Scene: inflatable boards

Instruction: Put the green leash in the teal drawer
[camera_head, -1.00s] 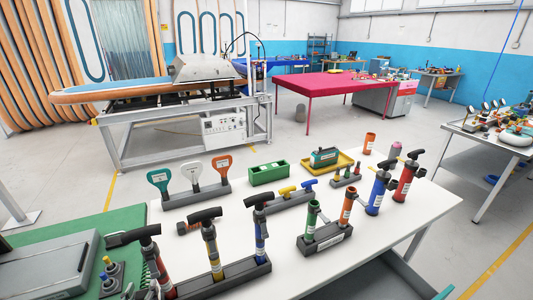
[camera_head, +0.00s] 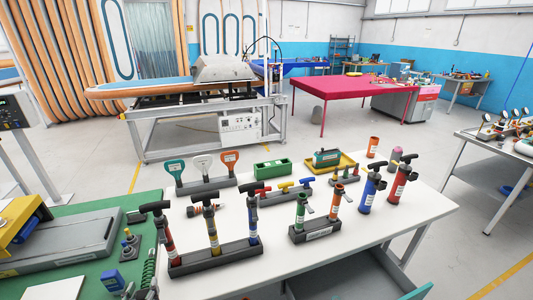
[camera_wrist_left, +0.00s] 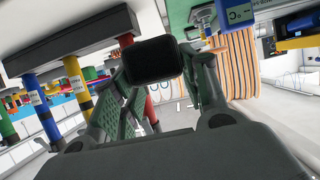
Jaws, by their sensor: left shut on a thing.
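A green coiled leash (camera_head: 148,268) shows at the lower left of the head view, upright beside the left end of the pump rack. My left gripper (camera_head: 141,290) is at the bottom edge there, mostly cut off, shut on the leash. In the left wrist view my left gripper (camera_wrist_left: 160,85) has a dark rounded block between its fingers, with green textured surfaces beside it. The teal drawer (camera_head: 416,292) is under the white table at the bottom right, pulled open, with a grey inside that is partly cut off. My right gripper is not in view.
The white table (camera_head: 280,218) holds a rack of pumps (camera_head: 218,260), a smaller rack (camera_head: 315,233), loose pumps, a green box (camera_head: 271,169) and a yellow tray (camera_head: 345,167). A green-topped bench (camera_head: 90,262) adjoins on the left.

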